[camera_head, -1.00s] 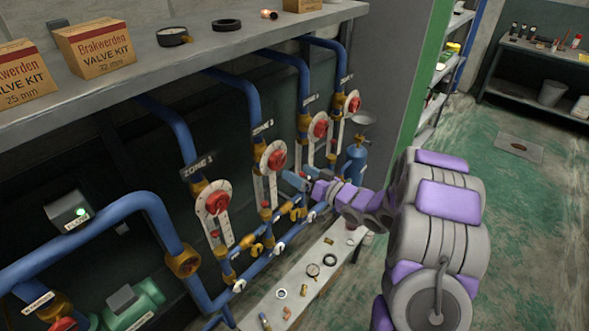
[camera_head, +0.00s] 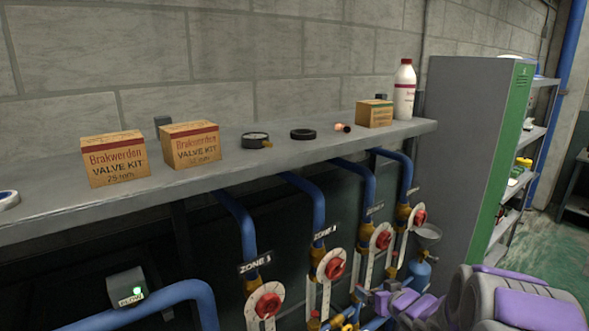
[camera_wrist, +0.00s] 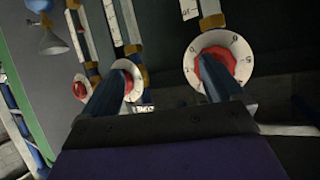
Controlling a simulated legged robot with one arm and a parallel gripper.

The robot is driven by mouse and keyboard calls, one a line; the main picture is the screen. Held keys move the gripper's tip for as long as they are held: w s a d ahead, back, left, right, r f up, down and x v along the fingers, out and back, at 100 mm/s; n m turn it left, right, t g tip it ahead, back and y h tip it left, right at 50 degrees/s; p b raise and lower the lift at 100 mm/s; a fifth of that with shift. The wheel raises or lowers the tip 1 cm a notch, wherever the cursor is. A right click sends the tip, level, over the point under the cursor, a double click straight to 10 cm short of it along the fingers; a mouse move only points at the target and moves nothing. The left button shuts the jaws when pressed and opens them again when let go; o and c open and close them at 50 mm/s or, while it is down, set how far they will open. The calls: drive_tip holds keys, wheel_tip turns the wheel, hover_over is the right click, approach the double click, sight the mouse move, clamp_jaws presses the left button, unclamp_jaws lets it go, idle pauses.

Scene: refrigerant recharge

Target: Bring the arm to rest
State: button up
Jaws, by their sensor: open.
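My gripper (camera_wrist: 166,66) is open and empty in the wrist view, its two dark blue fingers spread apart. The right finger overlaps a white dial with a red knob (camera_wrist: 217,72); contact cannot be told. The left finger partly covers another red-knobbed dial (camera_wrist: 126,76). In the head view my purple and grey arm (camera_head: 510,300) comes in from the lower right, and the gripper end is small and low in front of the pipes. The Zone dials with red knobs (camera_head: 332,266) hang on blue pipes there.
A grey-green cabinet (camera_head: 465,140) is at right. Floor shows at far right.

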drive_tip(key=s+d+r+m+g+h+b, duration=0.15)
drive_tip(key=s+g+h, duration=0.4)
drive_tip(key=s, duration=1.35)
drive_tip(key=s+a+g+y+b, duration=0.1)
drive_tip(key=s+a+g, duration=0.3)
drive_tip(key=s, duration=0.9)
drive_tip(key=s+a+g+y+b, duration=0.1)
drive_tip(key=s+a+g, duration=0.3)
drive_tip(key=s, duration=1)
drive_tip(key=a, duration=0.2)
drive_tip(key=shift+s+a+f+y+b, duration=0.15)
drive_tip(key=shift+a+f+y+b, duration=0.2)
drive_tip(key=shift+b, duration=0.05)
drive_tip(key=shift+d+g, duration=0.1)
drive_tip(key=shift+g, duration=0.15)
